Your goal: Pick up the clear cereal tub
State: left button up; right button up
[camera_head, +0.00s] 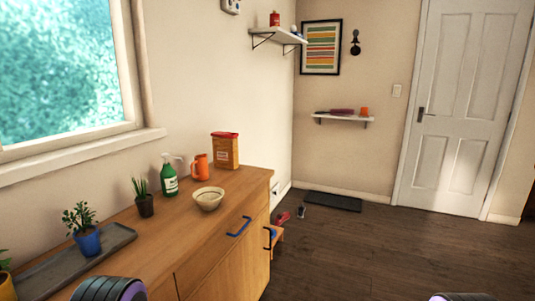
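The likely cereal tub (226,152) stands upright at the far end of the wooden counter, near the wall. It has a red lid and orange-brown sides with a pale label; I cannot tell whether its walls are clear. An orange jug stands just left of it and apart from my arms. Parts of my two arms show at the bottom edge, one at left and one at right. Neither gripper's fingers are in view.
On the counter (180,225) are the orange jug (200,168), a green spray bottle (169,178), a beige bowl (208,199), a dark potted plant (145,202) and a grey tray (110,243) with a blue-potted plant (87,239). Open floor (400,255) lies right; shoes are near the counter's end.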

aim_at(225, 145)
jog(key=z, duration=0.85)
jog(key=i, duration=3.2)
jog(key=u, duration=3.15)
